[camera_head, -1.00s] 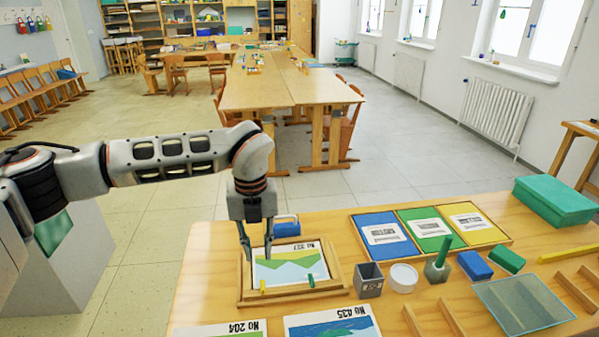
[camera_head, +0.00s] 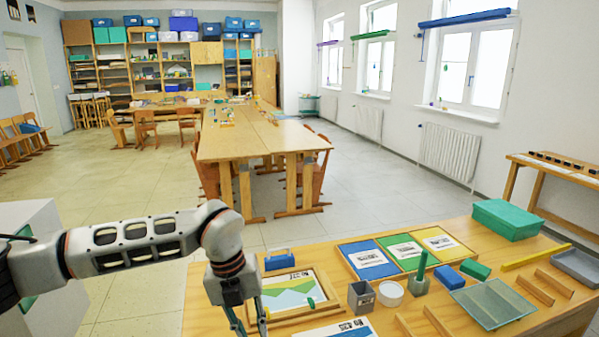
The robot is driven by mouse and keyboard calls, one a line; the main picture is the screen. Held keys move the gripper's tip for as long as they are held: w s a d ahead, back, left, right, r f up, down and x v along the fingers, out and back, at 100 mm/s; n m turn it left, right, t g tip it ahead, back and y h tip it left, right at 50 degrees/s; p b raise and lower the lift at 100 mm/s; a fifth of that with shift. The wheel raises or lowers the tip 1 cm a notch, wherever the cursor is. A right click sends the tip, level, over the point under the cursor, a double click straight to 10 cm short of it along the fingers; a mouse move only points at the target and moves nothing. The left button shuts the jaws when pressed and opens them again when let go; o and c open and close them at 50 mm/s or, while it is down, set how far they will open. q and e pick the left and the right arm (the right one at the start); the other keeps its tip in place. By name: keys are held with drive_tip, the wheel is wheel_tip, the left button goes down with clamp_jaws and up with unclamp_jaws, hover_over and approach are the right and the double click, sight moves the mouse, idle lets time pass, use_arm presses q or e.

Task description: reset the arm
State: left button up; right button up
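My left arm comes in from the left, and its gripper (camera_head: 250,325) points down over the near left part of the wooden table (camera_head: 210,318). The two fingers are apart with nothing visible between them. The gripper is beside the left edge of a wooden frame (camera_head: 336,307) that holds a landscape picture numbered 327 (camera_head: 290,290). Part of the frame's left side is hidden behind the gripper. A green peg (camera_head: 311,303) lies at the picture's lower edge. My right gripper is not in view.
A blue block (camera_head: 279,262) stands behind the frame. To its right are blue, green and yellow panels (camera_head: 405,249), a grey cup (camera_head: 361,297), a white round container (camera_head: 390,294), a glass plate (camera_head: 493,303) and a green box (camera_head: 507,219). Open floor lies behind the table.

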use_arm(q)
drive_tip(key=s+d+r+m+g+h, duration=0.1)
drive_tip(key=s+d+r+m+h, duration=0.15)
drive_tip(key=s+d+h, duration=0.6)
drive_tip(key=s+d+r+m+g+h, duration=0.1)
drive_tip(key=s+d+r+g+h, duration=0.2)
drive_tip(key=d, duration=1.1)
wheel_tip(320, 180, up, 12)
drive_tip(key=d+r+n+t+h, duration=0.1)
drive_tip(key=d+n+t+h, duration=0.25)
drive_tip(key=h, duration=0.25)
drive_tip(key=w+a+r+n+t, duration=0.5)
drive_tip(key=w+a+n+t, duration=0.4)
drive_tip(key=t, duration=0.6)
drive_tip(key=w+a+f+n+t+y, duration=0.35)
drive_tip(key=a+n+t+y, duration=0.25)
drive_tip(key=a+n+y, duration=0.4)
drive_tip(key=s+a+f+n+g+y, duration=0.25)
drive_tip(key=a+f+n+y, duration=0.6)
drive_tip(key=a+f, duration=0.85)
drive_tip(key=s+a+f+g+y, duration=0.6)
drive_tip(key=s+a+f+g, duration=0.4)
drive_tip(key=s+a+f, duration=0.7)
drive_tip(key=d+f+n+t+h, duration=0.2)
drive_tip(key=d+f+h, duration=0.5)
drive_tip(key=d+f, duration=0.5)
drive_tip(key=d+t, duration=0.1)
drive_tip(key=d, duration=0.4)
drive_tip(key=shift+f+h, duration=0.3)
drive_tip(key=shift+f, duration=0.1)
